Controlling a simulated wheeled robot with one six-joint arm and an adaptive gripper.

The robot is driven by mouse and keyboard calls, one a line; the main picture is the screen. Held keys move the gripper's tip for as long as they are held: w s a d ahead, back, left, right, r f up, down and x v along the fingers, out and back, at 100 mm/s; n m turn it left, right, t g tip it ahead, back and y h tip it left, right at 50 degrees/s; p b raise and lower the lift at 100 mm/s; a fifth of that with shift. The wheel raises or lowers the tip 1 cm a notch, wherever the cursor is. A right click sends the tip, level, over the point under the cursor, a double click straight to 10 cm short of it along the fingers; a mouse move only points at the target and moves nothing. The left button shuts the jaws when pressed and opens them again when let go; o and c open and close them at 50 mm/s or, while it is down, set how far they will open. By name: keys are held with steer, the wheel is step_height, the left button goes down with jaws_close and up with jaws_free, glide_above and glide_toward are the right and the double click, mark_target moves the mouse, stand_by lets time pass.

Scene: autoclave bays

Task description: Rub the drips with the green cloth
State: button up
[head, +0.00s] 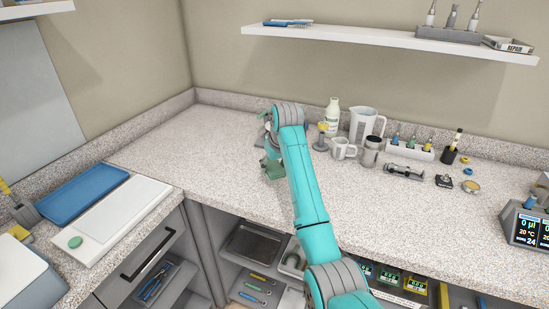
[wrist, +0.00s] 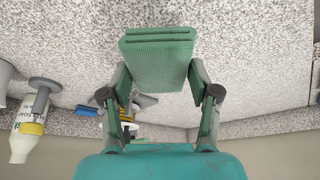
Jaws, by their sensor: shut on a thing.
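My gripper (wrist: 159,74) is shut on the green cloth (wrist: 158,58), a folded ribbed pad held between both fingers in the wrist view. In the head view the cloth (head: 272,168) shows as a small green patch at the far end of my arm, over the speckled worktop (head: 190,135). My arm hides part of the cloth and gripper there. I cannot tell whether the cloth touches the worktop. I cannot make out any drips in either view.
Right of my gripper stand a white bottle (head: 332,116), a jug (head: 362,124), a mug (head: 343,149) and a metal cup (head: 371,152). A shelf (head: 350,36) hangs above. The worktop left of my gripper is clear up to a blue tray (head: 82,193).

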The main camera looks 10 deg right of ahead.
steer(key=shift+r, duration=1.65)
steer(key=shift+d, duration=0.1)
